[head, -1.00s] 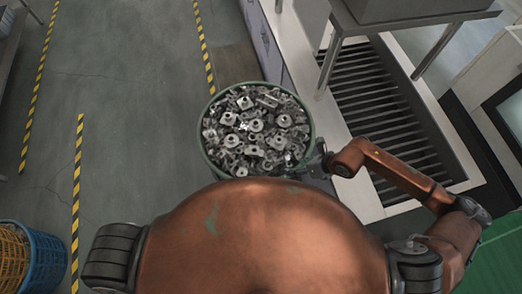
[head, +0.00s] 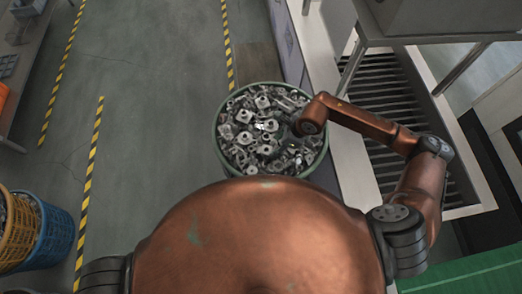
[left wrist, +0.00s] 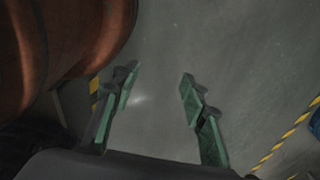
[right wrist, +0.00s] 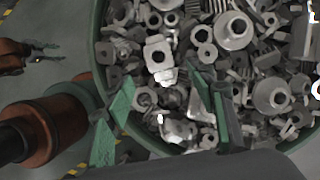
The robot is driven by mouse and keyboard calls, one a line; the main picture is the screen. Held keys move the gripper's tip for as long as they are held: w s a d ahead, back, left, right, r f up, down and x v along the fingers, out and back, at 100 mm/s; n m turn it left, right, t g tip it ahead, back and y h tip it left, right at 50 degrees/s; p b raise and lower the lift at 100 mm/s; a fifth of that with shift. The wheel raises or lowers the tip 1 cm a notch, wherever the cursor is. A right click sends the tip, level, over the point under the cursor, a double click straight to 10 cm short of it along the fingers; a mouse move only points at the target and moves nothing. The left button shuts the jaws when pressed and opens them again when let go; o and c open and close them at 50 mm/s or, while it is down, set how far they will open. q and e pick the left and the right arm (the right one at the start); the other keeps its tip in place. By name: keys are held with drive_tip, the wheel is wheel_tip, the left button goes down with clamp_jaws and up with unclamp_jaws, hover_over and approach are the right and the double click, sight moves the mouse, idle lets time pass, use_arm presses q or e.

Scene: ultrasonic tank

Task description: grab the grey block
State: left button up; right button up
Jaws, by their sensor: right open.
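A round green bin (head: 216,148) is heaped with grey metal parts (head: 250,115); I cannot tell which one is the grey block. In the right wrist view, a square grey part with a round hole (right wrist: 157,53) lies just beyond my fingertips. My right gripper (right wrist: 163,82) is open over the near edge of the bin, with shiny parts between and below its green fingers. In the head view its wrist hides part of the heap, and the fingers are hard to make out. My left gripper (left wrist: 158,78) is open and empty above the floor.
Blue (head: 52,238) and orange (head: 18,228) baskets stand at the lower left. A bench with a slatted grate (head: 378,97) and a raised grey shelf (head: 440,22) lie right of the bin. Floor left of the bin is clear, with yellow-black tape (head: 91,165).

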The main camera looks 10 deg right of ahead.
sight(268, 148)
drive_tip(key=shift+p+x, duration=0.3)
drive_tip(key=shift+x, duration=0.65)
drive_tip(key=a+f+p, duration=0.1)
drive_tip(key=w+a+f, duration=0.1)
drive_tip(key=f, duration=0.1)
drive_tip(key=shift+a+f+p, duration=0.25)
drive_tip(key=shift+p, duration=0.1)
drive_tip(key=shift+w+f, duration=0.1)
drive_tip(key=shift+f, duration=0.1)
use_arm(q)
drive_tip(key=shift+w+r, duration=0.3)
drive_tip(key=shift+r, duration=0.35)
drive_tip(key=shift+w+r, duration=0.25)
drive_tip(key=shift+r, duration=0.35)
use_arm(e)
drive_tip(key=shift+c, duration=0.5)
drive_tip(key=c, duration=1.2)
drive_tip(key=shift+c, duration=0.2)
